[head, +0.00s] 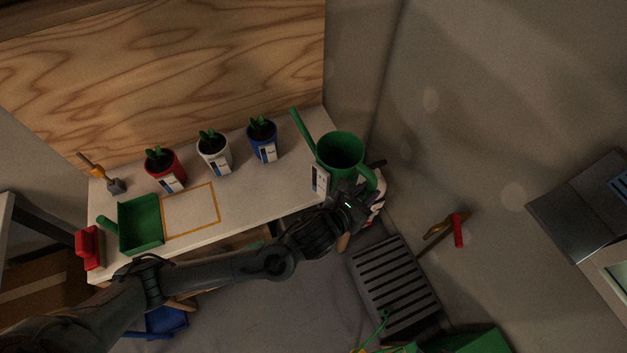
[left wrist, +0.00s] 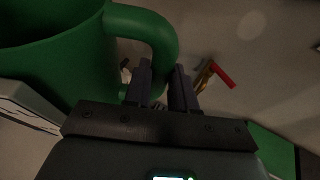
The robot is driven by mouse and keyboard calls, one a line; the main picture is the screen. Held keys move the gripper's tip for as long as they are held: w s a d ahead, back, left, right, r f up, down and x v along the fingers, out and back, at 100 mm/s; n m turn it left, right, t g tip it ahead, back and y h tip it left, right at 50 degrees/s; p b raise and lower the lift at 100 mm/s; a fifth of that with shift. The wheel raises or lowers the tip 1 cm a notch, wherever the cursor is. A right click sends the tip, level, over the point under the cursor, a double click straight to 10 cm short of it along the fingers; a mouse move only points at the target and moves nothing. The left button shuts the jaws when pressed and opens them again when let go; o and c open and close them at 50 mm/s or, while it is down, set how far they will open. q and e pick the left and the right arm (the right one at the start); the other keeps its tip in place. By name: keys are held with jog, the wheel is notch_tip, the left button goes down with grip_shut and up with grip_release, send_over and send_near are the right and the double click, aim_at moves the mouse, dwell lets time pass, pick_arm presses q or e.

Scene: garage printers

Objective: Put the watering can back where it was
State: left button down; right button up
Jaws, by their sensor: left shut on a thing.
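The green watering can (head: 340,148) is at the right end of the white bench (head: 245,203), its spout pointing up and left. Its handle is toward my left gripper (head: 366,188). In the left wrist view, the can's body (left wrist: 60,60) fills the upper left and its handle curves down to the fingers. My left gripper (left wrist: 163,88) is shut on the handle. I cannot tell whether the can's base touches the bench. A small white label card (head: 319,180) stands in front of the can. My right gripper is not in view.
Red (head: 165,168), white (head: 214,152) and blue (head: 262,139) plant pots stand along the bench. An orange-outlined rectangle (head: 216,205) lies on clear bench beside a green scoop (head: 140,225). A red object (head: 88,247) and a trowel (head: 115,186) are left. A slotted grey unit (head: 395,285) is below right.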

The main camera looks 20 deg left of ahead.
pick_arm(q)
jog(key=shift+w+b, duration=0.35)
jog(key=shift+w, duration=0.05)
jog(key=w+a+f, duration=0.1)
jog(key=a+f, duration=0.1)
jog(key=a, duration=0.1)
jog(key=w+a+f, duration=0.2)
jog(key=a, duration=0.2)
jog(key=w+a+f, duration=0.2)
jog(key=a, duration=0.1)
jog(key=shift+a+f, duration=0.25)
jog(key=shift+f, duration=0.1)
notch_tip(320, 180, down, 4)
jog(key=shift+f+b, duration=0.15)
jog(key=shift+b, duration=0.2)
jog(key=c, duration=1.2)
grip_release()
jog(key=shift+s+f, duration=0.15)
jog(key=shift+f, duration=0.05)
jog(key=shift+o, duration=1.3)
jog(key=shift+r, duration=0.1)
